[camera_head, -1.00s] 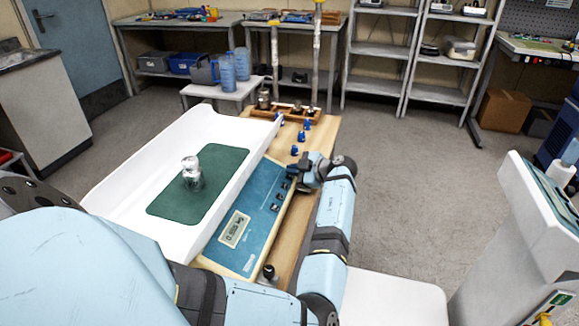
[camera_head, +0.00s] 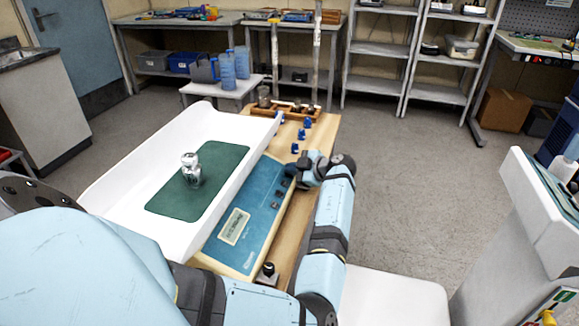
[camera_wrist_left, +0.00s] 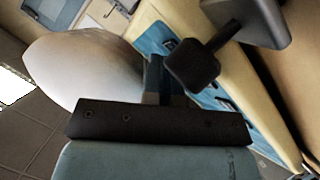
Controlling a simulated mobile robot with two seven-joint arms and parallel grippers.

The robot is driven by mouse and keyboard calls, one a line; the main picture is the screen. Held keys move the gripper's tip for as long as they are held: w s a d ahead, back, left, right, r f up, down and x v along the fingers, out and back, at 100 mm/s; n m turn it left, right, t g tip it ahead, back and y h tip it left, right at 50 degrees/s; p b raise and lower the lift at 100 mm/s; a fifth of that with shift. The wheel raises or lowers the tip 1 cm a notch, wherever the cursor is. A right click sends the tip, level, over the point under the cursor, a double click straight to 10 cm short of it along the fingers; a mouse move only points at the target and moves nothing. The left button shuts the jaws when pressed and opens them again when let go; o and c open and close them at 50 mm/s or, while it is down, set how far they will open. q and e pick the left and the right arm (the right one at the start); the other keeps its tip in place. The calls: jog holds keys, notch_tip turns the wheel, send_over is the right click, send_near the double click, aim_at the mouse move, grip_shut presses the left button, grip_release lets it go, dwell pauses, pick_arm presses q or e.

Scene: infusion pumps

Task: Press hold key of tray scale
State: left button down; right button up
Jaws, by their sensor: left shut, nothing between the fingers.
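The tray scale has a long white tray (camera_head: 130,165) with a green mat (camera_head: 222,165). Its blue key panel (camera_head: 250,215) faces up beside the tray, with a small display (camera_head: 234,226) and dark keys (camera_head: 276,205) along its right side. The display characters are too blurred to read. In the left wrist view the dark fingers (camera_wrist_left: 192,66) lie in front of the blue panel (camera_wrist_left: 158,38).
A shiny clear or metallic object (camera_head: 191,170) stands on the mat. Small blue items (camera_head: 302,134) and a wooden rack (camera_head: 285,108) sit at the wooden table's far end. A dark-knobbed item (camera_head: 268,270) stands near the panel's near end.

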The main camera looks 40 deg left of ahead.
dwell(0.4)
pick_arm(q)
jog(key=shift+w+d+r, duration=0.15)
jog(key=shift+d+r, duration=0.1)
jog(key=shift+r, duration=0.3)
jog(key=shift+r, duration=0.1)
jog(key=shift+w+d+r, duration=0.15)
jog(key=shift+d+r, duration=0.15)
jog(key=shift+r, duration=0.45)
jog(key=shift+w+d+r, duration=0.2)
jog(key=shift+d+r, duration=0.05)
jog(key=shift+r, duration=0.45)
jog(key=shift+w+d+r, duration=0.15)
jog(key=shift+d+r, duration=0.15)
jog(key=shift+r, duration=0.45)
